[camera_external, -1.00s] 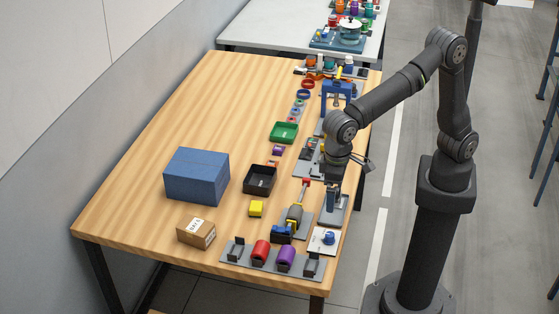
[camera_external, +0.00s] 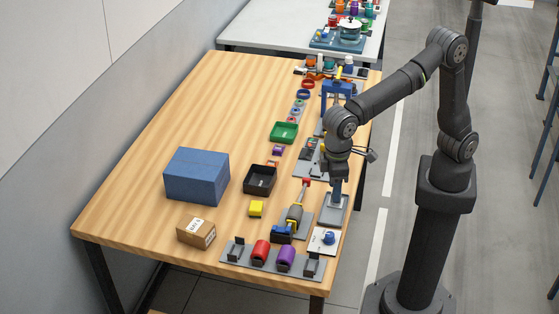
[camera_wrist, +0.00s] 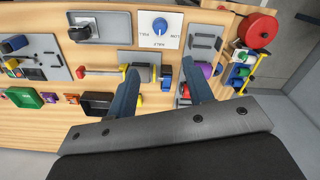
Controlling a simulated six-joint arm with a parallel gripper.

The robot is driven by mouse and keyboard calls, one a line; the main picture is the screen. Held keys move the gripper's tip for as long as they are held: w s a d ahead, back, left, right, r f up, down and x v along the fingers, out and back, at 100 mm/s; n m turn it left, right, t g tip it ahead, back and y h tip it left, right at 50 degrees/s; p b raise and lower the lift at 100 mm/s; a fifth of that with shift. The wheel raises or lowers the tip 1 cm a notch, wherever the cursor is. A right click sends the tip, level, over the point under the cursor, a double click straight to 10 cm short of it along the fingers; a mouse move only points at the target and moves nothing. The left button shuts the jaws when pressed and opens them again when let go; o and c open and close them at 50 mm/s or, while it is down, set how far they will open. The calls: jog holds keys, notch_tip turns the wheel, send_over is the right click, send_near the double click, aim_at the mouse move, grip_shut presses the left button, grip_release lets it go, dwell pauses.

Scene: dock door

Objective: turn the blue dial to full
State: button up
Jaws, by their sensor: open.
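The blue dial (camera_external: 329,238) sits on a white square plate near the table's front right corner. In the wrist view the dial (camera_wrist: 160,25) is at the top centre. A pale mark shows on it, and its plate carries lettering, with what looks like FULL at the left and LOW at the right. My gripper (camera_external: 335,198) points down over a grey plate behind the dial in the external view. In the wrist view my gripper (camera_wrist: 160,68) has its two fingers spread, with nothing held between them. The dial lies beyond the fingertips, apart from them.
A grey rack (camera_external: 232,256) with red and purple cylinders stands in front of the dial. The table's left part is mostly clear.

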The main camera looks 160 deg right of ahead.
jog(key=n, duration=0.5)
send_near(330, 234)
notch_tip(330, 234, down, 9)
jog(key=shift+w+r, duration=0.1)
jog(key=shift+r, duration=0.05)
jog(key=c, duration=1)
